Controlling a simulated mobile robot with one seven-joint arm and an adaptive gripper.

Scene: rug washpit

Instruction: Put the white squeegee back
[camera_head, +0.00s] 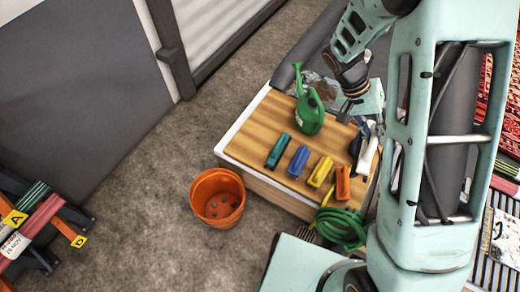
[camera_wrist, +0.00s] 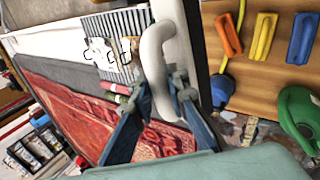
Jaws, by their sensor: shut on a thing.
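The white squeegee shows in the wrist view as a thick curved white handle (camera_wrist: 156,60). My gripper (camera_wrist: 163,90) is shut on this handle, with a finger on each side. In the head view a white part (camera_head: 368,152) of it shows beside my arm, over the right end of the wooden bench top (camera_head: 252,146). My arm hides much of the gripper there. I cannot tell whether the squeegee touches the bench.
Teal (camera_head: 277,151), blue (camera_head: 299,161), yellow (camera_head: 320,172) and orange (camera_head: 343,183) blocks lie in a row on the bench. A green watering can (camera_head: 309,113) stands behind them. An orange bucket (camera_head: 206,186) and coiled green hose (camera_head: 341,228) are in front.

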